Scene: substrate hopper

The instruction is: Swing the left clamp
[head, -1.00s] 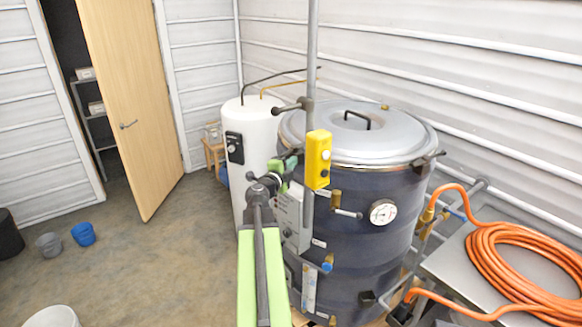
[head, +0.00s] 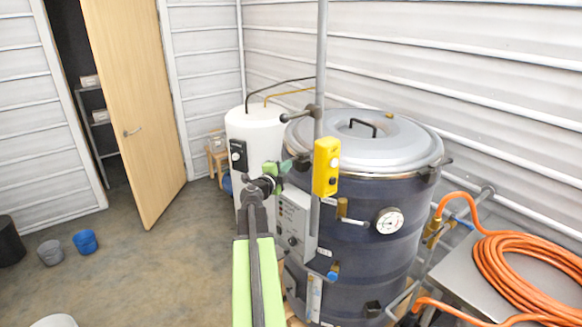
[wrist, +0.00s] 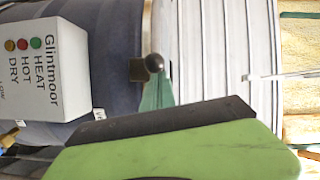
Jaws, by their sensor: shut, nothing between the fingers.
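The big dark-blue drum (head: 365,240) stands right of centre in the head view, with its grey lid (head: 400,140) on. In the wrist view a dark round knob (wrist: 154,63) with a brown bracket (wrist: 137,70) sits at the drum's edge and looks like the left clamp. In the head view the left clamp is mostly hidden behind my gripper. My gripper (head: 277,170) is shut and empty at the drum's upper left side. Its green tip (wrist: 156,94) lies close to the knob in the wrist view; I cannot tell if they touch.
A yellow box (head: 326,168) hangs by a grey pole (head: 320,60) just right of my gripper. A control box (wrist: 60,65) with lights is on the drum. A white tank (head: 255,140) stands behind. An orange hose (head: 510,270) is coiled at right. Floor at left is mostly clear.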

